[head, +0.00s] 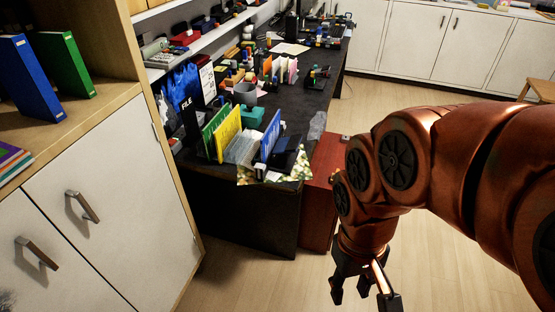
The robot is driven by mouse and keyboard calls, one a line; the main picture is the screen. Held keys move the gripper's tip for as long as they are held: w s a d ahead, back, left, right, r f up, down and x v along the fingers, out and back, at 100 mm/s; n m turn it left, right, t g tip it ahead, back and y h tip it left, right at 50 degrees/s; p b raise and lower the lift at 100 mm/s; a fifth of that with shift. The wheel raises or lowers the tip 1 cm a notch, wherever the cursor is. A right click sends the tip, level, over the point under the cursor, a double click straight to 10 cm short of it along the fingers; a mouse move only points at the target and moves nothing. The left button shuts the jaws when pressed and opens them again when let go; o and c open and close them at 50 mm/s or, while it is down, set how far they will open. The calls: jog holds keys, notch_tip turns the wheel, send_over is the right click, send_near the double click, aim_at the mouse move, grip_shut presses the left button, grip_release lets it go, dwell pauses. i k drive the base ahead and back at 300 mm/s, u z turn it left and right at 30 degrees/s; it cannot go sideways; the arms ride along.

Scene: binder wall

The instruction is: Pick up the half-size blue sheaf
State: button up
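A small blue sheaf (269,137) stands upright on the near end of the dark desk (225,205). It is in a row with green (215,131), yellow (227,131) and pale (243,147) sheets to its left. A dark object (288,156) is close on its right. I cannot tell for sure that this blue one is the half-size sheaf. My gripper (364,290) hangs at the bottom right over the floor, to the right of the desk and apart from it. Its fingers are spread and nothing shows between them.
A larger blue binder (33,80) and a green binder (66,65) stand on the wooden cabinet at left. A black FILE box (191,117) and a grey cup (245,93) are behind the sheets. A reddish cabinet (318,200) stands beside the desk. Open floor shows at right.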

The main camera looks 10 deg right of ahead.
aim_at(267, 142)
jog(key=z, duration=0.25)
jog(key=k, duration=0.25)
jog(key=u, duration=1.25)
jog(key=i, duration=1.75)
jog(key=z, duration=0.75)
